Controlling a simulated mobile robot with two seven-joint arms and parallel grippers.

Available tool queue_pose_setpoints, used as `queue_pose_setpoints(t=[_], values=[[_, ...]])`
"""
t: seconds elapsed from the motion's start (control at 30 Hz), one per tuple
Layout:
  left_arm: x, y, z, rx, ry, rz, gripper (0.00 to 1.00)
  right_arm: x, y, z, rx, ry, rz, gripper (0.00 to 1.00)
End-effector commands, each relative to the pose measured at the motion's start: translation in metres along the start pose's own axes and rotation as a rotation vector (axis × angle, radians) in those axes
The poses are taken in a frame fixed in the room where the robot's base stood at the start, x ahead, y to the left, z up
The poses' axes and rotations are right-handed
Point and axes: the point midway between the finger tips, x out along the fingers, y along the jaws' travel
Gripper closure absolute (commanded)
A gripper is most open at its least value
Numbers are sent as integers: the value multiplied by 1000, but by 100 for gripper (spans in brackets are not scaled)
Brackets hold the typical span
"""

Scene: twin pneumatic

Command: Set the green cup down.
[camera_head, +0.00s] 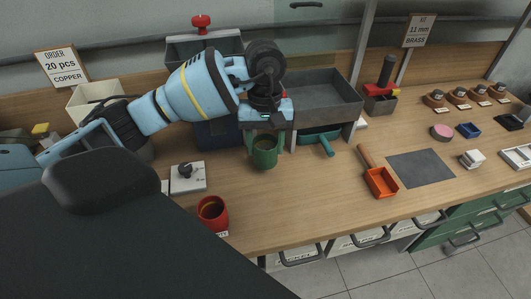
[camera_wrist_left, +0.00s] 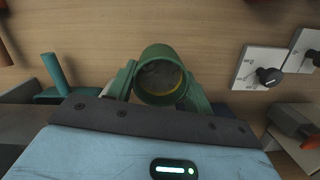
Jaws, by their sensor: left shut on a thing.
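The green cup (camera_head: 264,156) is upright under my left gripper (camera_head: 265,141), near the middle of the wooden bench in the head view. My left gripper is shut on it, with a finger on each side. In the left wrist view the green cup (camera_wrist_left: 160,76) sits between the two green fingers (camera_wrist_left: 158,84), and I look into its dark inside with a yellowish edge. I cannot tell if its base touches the bench (camera_head: 300,195). My right gripper is not in view.
A red cup (camera_head: 213,214) with brown contents stands near the front edge. A white plate with a black knob (camera_head: 187,178) is left of the green cup. A teal scoop (camera_head: 326,147) is close on its right, with an orange scoop (camera_head: 381,183) farther right. Bare wood lies in front.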

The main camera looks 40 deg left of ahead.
Motion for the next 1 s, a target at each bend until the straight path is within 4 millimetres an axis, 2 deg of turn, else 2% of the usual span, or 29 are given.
queue_pose_setpoints(t=[0.3,0.53,0.7,0.73,0.9,1.0], values=[[35,0,-4,1,-1,-1,78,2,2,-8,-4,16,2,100],[36,0,-4,1,0,0,78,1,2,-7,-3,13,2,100],[41,0,-5,1,-1,-1,78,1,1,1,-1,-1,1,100],[41,0,-5,0,-1,-2,48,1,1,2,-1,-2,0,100],[40,0,-4,0,0,-1,27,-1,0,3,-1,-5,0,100],[40,0,-4,0,0,-1,27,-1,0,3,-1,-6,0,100]])
